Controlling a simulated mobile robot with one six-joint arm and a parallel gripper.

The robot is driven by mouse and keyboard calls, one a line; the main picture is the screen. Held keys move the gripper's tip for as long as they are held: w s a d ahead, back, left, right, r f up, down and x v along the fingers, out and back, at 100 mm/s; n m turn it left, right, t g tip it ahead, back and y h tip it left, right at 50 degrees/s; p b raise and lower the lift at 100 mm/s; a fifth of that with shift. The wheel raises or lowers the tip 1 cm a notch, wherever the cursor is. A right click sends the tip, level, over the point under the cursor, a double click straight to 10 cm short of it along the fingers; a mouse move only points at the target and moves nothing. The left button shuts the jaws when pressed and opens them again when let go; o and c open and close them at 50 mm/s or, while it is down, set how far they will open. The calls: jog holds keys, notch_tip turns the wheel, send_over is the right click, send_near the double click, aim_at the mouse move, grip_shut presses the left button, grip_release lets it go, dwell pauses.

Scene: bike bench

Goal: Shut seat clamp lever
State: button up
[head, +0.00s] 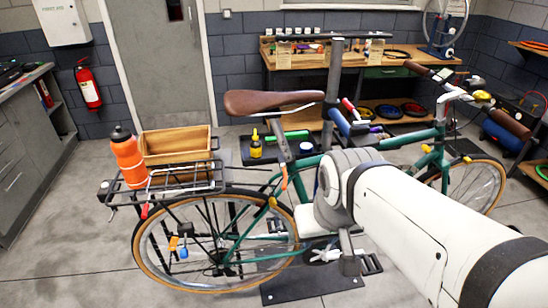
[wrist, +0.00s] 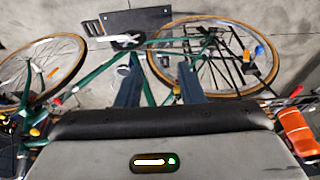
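The green bike (head: 262,254) hangs side-on in a repair stand, its brown saddle (head: 272,101) on a grey seat post (head: 279,140). A small orange lever (head: 284,177) sticks out below the seat post, at the top of the seat tube, angled downward. It looks like the seat clamp lever; I cannot tell how far open it is. In the wrist view my gripper (wrist: 159,87) is open, its two dark blue fingers apart with nothing held, pointing toward the bike frame. I cannot make out the lever there. In the head view my arm hides the fingers.
The rear rack (head: 180,182) carries an orange bottle (head: 128,158) and a wooden crate (head: 176,144). The stand's post (head: 333,85) rises beside the saddle. A tray with a yellow bottle (head: 255,145) is behind the bike. Floor in front of the rear wheel is clear.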

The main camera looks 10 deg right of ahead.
jog(key=m+t+h+b, duration=0.4)
jog(key=m+t+b, duration=0.85)
jog(key=b, duration=0.95)
send_near(285, 181)
notch_tip(285, 181, down, 2)
jog(key=w+n+t, duration=0.1)
jog(key=w+t, duration=0.1)
jog(key=w, duration=0.1)
jog(key=shift+n, duration=0.25)
jog(key=x, duration=0.4)
jog(key=d+x, duration=0.1)
jog(key=x, duration=0.2)
jog(key=shift+f, duration=0.1)
jog(key=shift+s, duration=0.1)
grip_shut()
jog(key=shift+a, duration=0.1)
